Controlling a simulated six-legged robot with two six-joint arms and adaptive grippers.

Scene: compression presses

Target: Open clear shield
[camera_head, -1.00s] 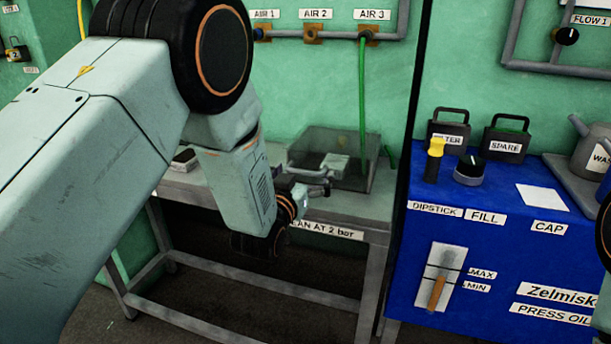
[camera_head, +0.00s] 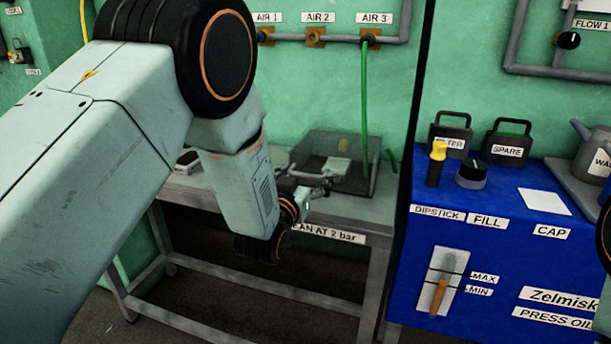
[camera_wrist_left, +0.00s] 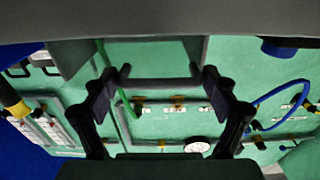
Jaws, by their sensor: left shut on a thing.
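The clear shield (camera_head: 355,182) is a see-through, dark-tinted box on the grey bench below the AIR labels. My left gripper (camera_head: 316,184) is at its front left edge, reaching in from the left. In the left wrist view a grey bar-shaped handle (camera_wrist_left: 160,82) lies between the two dark fingers (camera_wrist_left: 160,96), and the gripper is shut on it. The inside of the box and a pale object (camera_head: 336,165) show clearly from above. The exact tilt of the shield's cover is hard to tell. My right gripper is out of view.
A green hose (camera_head: 363,100) hangs from AIR 3 into the box area. The bench (camera_head: 372,210) carries a "clean at 2 bar" label. A blue press-oil cabinet (camera_head: 420,280) with a yellow-topped dipstick (camera_head: 436,160) stands close on the right.

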